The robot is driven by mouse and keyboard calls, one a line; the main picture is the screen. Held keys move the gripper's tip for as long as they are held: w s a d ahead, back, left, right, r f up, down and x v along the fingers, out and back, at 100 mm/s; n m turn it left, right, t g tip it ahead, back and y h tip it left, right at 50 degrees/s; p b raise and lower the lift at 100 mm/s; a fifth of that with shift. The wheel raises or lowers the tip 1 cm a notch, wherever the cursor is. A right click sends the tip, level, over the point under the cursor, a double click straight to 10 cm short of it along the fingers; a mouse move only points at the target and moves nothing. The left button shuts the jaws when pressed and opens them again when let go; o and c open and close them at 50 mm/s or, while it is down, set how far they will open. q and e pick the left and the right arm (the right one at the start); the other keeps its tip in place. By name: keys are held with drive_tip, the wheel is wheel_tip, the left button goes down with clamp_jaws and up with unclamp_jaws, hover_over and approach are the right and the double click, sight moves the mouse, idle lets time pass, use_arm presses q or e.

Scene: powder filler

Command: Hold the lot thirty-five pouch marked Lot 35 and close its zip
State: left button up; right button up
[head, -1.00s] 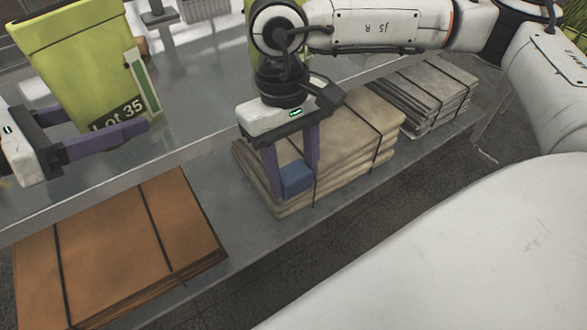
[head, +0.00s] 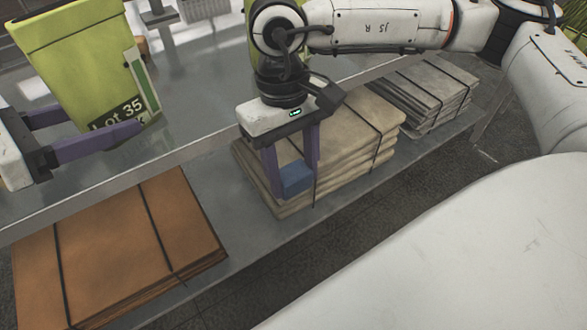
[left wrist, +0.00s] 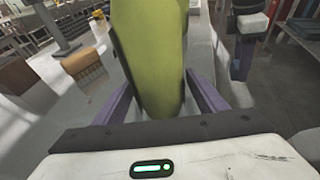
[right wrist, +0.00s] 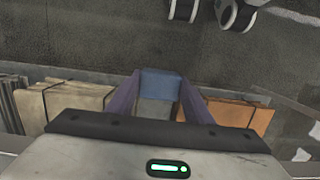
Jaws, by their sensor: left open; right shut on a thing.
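The lime-green pouch marked Lot 35 (head: 75,65) stands upright on the bench at the upper left of the head view. Its dark label is near the bottom and a green-and-white strip runs down its right side. My left gripper (head: 105,121) is open, with its fingers on either side of the pouch's lower part. The left wrist view shows the pouch (left wrist: 155,50) between the fingers, with a visible gap on the right. My right gripper (head: 296,183) is shut on a small blue block (head: 297,178), also in the right wrist view (right wrist: 160,84). The zip cannot be made out.
Strapped bundles lie on a lower shelf: a brown stack (head: 120,240), a beige stack (head: 350,145) beside my right gripper, and a grey stack (head: 440,85). The bench's front edge (head: 100,185) runs between pouch and stacks. The bench top right of the pouch is mostly clear.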

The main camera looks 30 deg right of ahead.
use_arm(q)
drive_tip(key=shift+w+d+f, duration=0.1)
drive_tip(key=shift+d, duration=0.15)
idle(0.4)
drive_tip(key=shift+w+d+f, duration=0.1)
drive_tip(key=shift+d, duration=0.15)
drive_tip(key=c, duration=0.8)
idle(0.6)
drive_tip(key=o, duration=0.9)
drive_tip(key=shift+a, duration=0.1)
